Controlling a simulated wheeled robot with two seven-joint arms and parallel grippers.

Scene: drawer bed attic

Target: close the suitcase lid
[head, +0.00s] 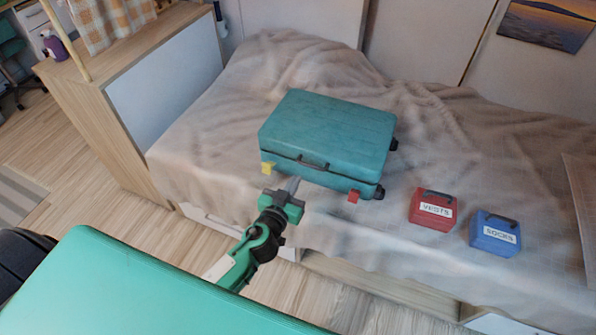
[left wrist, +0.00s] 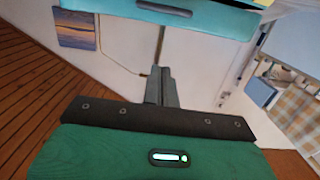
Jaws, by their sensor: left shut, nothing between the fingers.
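The teal suitcase (head: 330,125) lies flat on the bed in the head view. Its lid is down over the base, with a dark seam along the front; I cannot tell if a thin gap is left. A handle (head: 313,162) is on the front side. A yellow tab (head: 268,168) and a red tab (head: 354,197) stick out at the front. My left gripper (head: 292,184) is shut and empty, just in front of the suitcase near the yellow tab. In the left wrist view its fingers (left wrist: 161,86) are together, with part of the suitcase (left wrist: 100,22) at the top. My right gripper is out of view.
A red box (head: 432,210) marked VESTS and a blue box (head: 495,233) marked SOCKS stand on the bed (head: 400,250), right of the suitcase. A wooden cabinet (head: 120,110) stands at the left. The bed is clear left of and behind the suitcase.

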